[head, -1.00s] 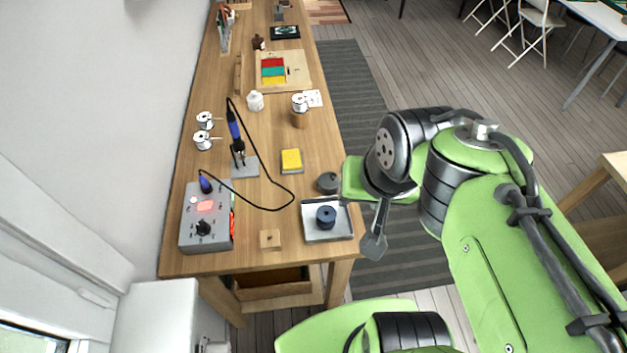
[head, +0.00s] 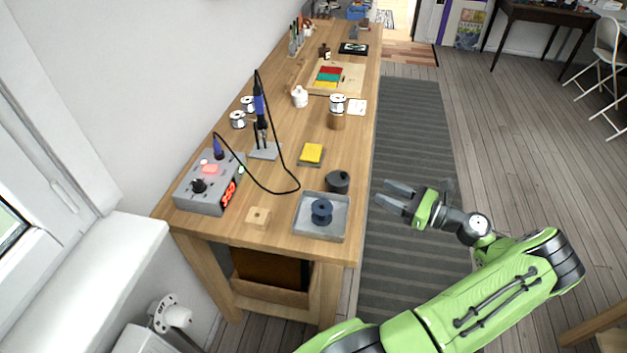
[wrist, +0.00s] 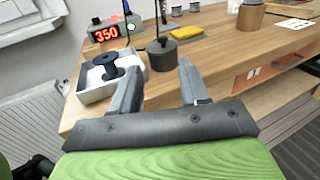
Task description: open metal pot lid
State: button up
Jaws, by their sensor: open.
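A small dark grey metal pot (head: 338,182) stands on the workbench near its right edge, behind the metal tray. Its lid appears to be on, with a knob on top. In the wrist view the pot (wrist: 162,57) shows between and beyond my fingers. My gripper (head: 396,197) is open and empty. It is off the right side of the bench, right of the pot and apart from it. In the wrist view my gripper's fingers (wrist: 156,85) are spread, with nothing between them.
A metal tray (head: 335,234) holding a dark blue spool (head: 321,211) is in front of the pot. A yellow sponge (head: 311,153) lies behind it. The soldering station (head: 209,183), iron stand and cable are to the left.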

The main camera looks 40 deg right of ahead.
aim_at(337, 175)
jog(key=x, duration=0.5)
jog(key=b+x, duration=0.1)
jog(key=x, duration=0.4)
jog(key=b+x, duration=0.1)
jog(key=x, duration=0.4)
jog(key=shift+w+d+r, duration=0.15)
jog(key=shift+w+d, duration=0.05)
jog(key=shift+w, duration=0.05)
jog(key=shift+c, duration=0.3)
grip_shut()
